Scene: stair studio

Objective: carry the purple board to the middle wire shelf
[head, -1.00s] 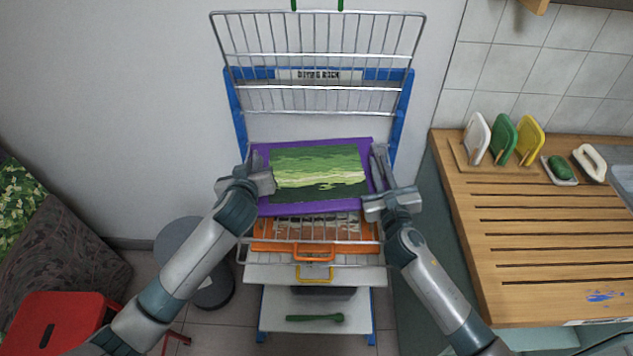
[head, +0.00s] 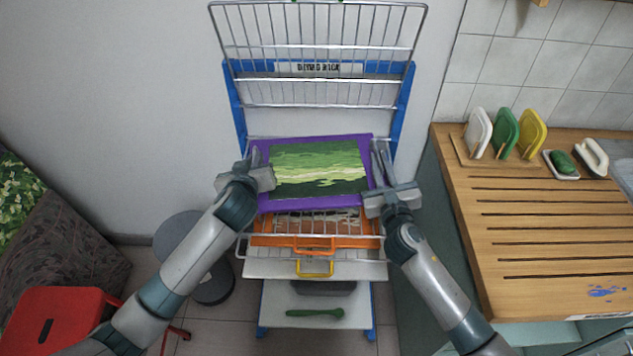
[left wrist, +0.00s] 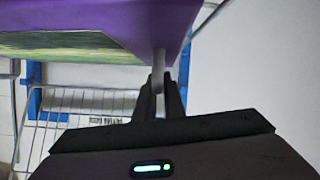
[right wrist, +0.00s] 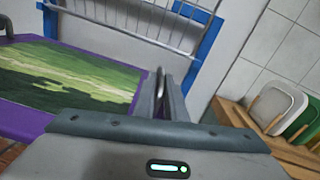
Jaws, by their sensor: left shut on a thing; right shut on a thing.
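The purple board (head: 315,203), with a green landscape picture on its face, is held between my two grippers in front of the blue rack (head: 236,105). My left gripper (head: 257,160) is shut at the board's left edge; the left wrist view shows its fingers closed on a pale peg (left wrist: 159,62). My right gripper (head: 377,160) is shut at the right edge. One wire shelf (head: 318,55) stands tilted up at the top. Another wire shelf (head: 245,238) shows below, its back hidden by the board. I cannot tell which is the middle shelf.
An orange board (head: 262,240) lies below the purple one, with a white tray (head: 262,268) under it. A wooden counter (head: 540,235) with upright coloured boards stands right. A red stool (head: 65,315) and grey round stool (head: 180,236) are at left.

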